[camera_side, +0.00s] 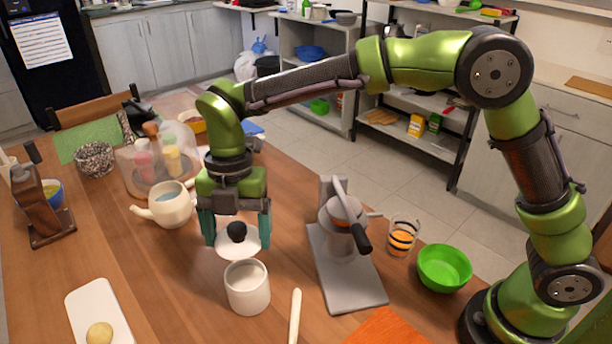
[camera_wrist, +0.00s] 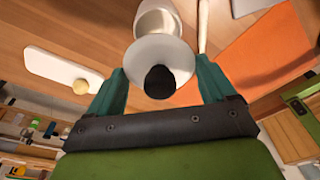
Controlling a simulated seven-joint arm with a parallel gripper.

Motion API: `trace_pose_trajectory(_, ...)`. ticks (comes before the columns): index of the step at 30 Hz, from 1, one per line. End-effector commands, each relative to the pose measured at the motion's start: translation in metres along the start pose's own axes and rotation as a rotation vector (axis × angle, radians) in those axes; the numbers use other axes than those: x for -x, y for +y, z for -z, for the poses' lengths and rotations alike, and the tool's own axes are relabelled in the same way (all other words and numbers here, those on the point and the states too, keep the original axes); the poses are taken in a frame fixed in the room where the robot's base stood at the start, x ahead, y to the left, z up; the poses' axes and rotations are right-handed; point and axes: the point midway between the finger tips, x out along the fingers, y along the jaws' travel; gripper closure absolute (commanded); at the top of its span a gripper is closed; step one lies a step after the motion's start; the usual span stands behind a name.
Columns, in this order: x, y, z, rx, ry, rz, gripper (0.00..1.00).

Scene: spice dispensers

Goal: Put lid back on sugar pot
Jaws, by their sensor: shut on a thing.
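The white lid with a black knob (camera_side: 238,243) is between the fingers of my gripper (camera_side: 236,232) in the side view. My gripper is shut on the lid, with one teal finger on each side. The lid also shows in the wrist view (camera_wrist: 160,53), its black knob facing the camera. The white sugar pot (camera_side: 247,293) stands upright and open on the wooden table, just below and in front of the lid in the side view. In the wrist view the pot (camera_wrist: 157,18) is partly hidden behind the lid. The lid appears held apart from the pot, above the table.
A grey juicer press (camera_side: 345,265) stands right of the pot. A white stick-like utensil (camera_side: 295,317) lies close by. A teapot (camera_side: 170,205) stands behind left. A white board (camera_side: 92,305) with a round yellow item lies front left. A green bowl (camera_side: 444,267) is at right.

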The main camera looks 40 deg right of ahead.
Motion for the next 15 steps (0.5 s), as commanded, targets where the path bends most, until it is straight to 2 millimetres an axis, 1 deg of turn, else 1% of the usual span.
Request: trace_pose_trajectory(15, -0.050, 0.000, -0.007, -0.004, 0.001, 0.002, 0.46)
